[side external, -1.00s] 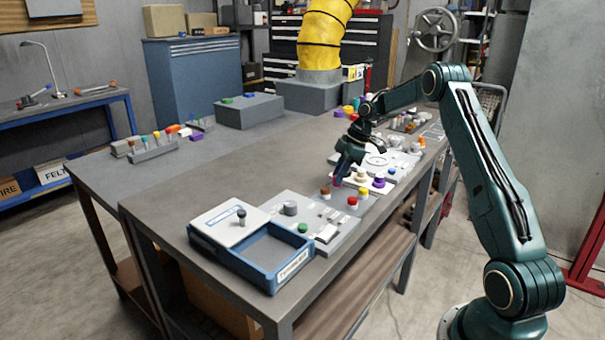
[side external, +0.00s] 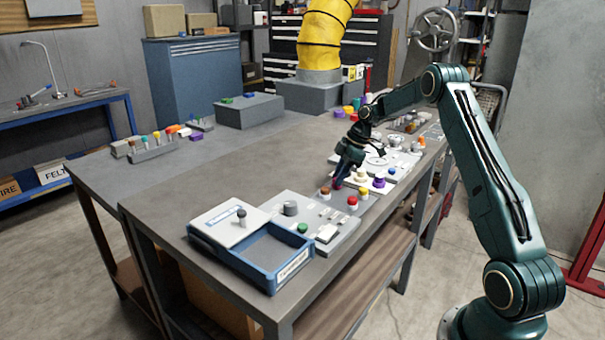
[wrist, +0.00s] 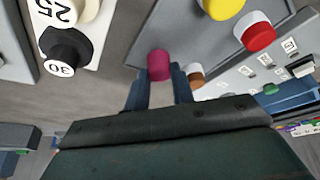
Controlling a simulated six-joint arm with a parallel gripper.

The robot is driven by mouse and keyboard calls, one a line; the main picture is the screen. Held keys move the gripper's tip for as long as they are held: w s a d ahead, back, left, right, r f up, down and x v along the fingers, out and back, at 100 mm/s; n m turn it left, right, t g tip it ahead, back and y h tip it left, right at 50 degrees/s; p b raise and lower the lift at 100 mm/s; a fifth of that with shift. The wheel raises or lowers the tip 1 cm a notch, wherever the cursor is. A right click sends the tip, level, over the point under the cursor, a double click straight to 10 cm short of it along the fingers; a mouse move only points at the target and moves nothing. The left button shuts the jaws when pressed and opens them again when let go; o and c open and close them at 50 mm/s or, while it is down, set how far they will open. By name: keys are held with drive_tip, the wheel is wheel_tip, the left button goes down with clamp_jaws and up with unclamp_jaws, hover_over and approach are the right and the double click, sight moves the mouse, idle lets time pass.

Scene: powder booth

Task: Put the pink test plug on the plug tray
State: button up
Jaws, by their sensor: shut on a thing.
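The pink test plug (wrist: 159,65), a magenta cylinder, sits between the two fingertips of my gripper (wrist: 160,85) in the wrist view. The fingers are shut on it. In the side view my gripper (side external: 341,178) is low at the bench's right side, beside a white board (side external: 393,181) with cream and purple plugs. The fingers mostly hide the plug there. I cannot tell whether the plug touches the surface below. No readable label marks the plug tray; a grey plate with red and yellow-capped plugs (wrist: 225,60) lies beside the held plug in the wrist view.
A blue open box (side external: 270,250) is at the bench's front, beside a grey panel (side external: 275,203) with knobs. The bench middle (side external: 220,170) is clear.

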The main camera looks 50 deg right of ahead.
drive_tip(key=shift+f, duration=0.15)
idle(0.3)
drive_tip(key=o, duration=1)
drive_tip(key=o, duration=0.5)
drive_tip(key=shift+r, duration=4)
